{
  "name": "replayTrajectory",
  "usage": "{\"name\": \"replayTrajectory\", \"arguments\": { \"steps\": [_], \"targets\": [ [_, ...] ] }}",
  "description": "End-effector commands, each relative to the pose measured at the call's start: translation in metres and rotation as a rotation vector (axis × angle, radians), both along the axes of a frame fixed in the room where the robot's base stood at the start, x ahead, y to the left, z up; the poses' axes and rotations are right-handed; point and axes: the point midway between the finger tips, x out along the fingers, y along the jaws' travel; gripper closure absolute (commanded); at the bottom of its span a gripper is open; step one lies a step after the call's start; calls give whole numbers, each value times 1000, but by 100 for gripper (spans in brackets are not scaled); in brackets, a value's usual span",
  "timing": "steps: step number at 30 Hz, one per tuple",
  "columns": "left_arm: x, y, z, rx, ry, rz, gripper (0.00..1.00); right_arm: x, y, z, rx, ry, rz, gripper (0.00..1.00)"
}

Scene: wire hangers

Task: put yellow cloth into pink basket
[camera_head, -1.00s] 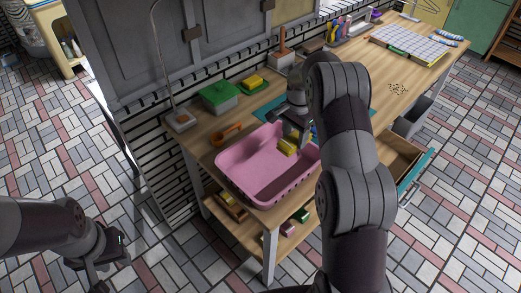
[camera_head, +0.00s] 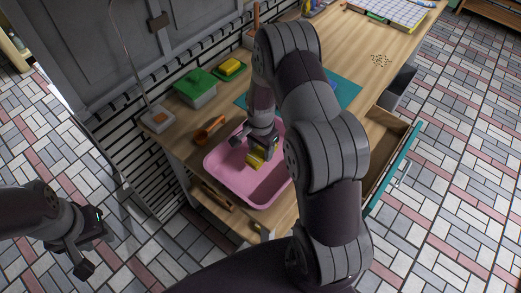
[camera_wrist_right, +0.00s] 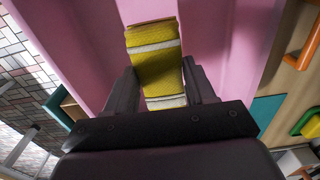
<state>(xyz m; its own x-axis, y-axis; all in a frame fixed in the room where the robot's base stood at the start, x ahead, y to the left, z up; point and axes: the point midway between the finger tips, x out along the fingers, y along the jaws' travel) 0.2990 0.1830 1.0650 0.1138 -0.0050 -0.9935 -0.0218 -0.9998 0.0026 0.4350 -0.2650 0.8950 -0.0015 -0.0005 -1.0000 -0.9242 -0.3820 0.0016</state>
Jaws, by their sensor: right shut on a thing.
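The yellow cloth (camera_wrist_right: 157,62), with white stripes, is held between the two fingers of my right gripper (camera_wrist_right: 163,85) in the right wrist view. In the head view my right gripper (camera_head: 262,150) is over the pink basket (camera_head: 222,176), and the cloth (camera_head: 254,162) shows below its fingers, within the basket's outline. I cannot tell whether the cloth touches the basket floor. The pink basket stands on the wooden table and also fills much of the wrist view (camera_wrist_right: 75,30). My left gripper (camera_head: 92,252) hangs over the tiled floor, away from the table, its fingers apart and empty.
A green-lidded box (camera_head: 195,86), a yellow sponge (camera_head: 231,67) and an orange-handled tool (camera_head: 208,130) lie behind the basket. A teal mat (camera_head: 345,88) is to its right. An open drawer (camera_head: 391,150) sticks out at the table's front right.

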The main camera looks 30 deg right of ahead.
Motion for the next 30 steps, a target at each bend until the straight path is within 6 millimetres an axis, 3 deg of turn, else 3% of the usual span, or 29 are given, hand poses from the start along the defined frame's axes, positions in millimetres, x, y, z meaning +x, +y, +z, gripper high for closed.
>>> {"name": "replayTrajectory", "arguments": {
  "steps": [3,6,26,27,29,30],
  "targets": [
    [0,0,7,0,-1,0,63,-1,0,-19,1,4,0,70],
    [0,0,7,0,0,0,63,0,0,-26,0,0,0,70],
    [0,0,-3,0,0,0,63,0,0,-39,0,0,0,70],
    [0,0,-2,0,0,0,63,0,0,-39,0,0,0,43],
    [0,0,-2,0,0,0,63,0,0,-39,0,1,0,23],
    [0,0,-2,0,0,0,63,0,0,-38,0,1,0,20]
  ]
}}
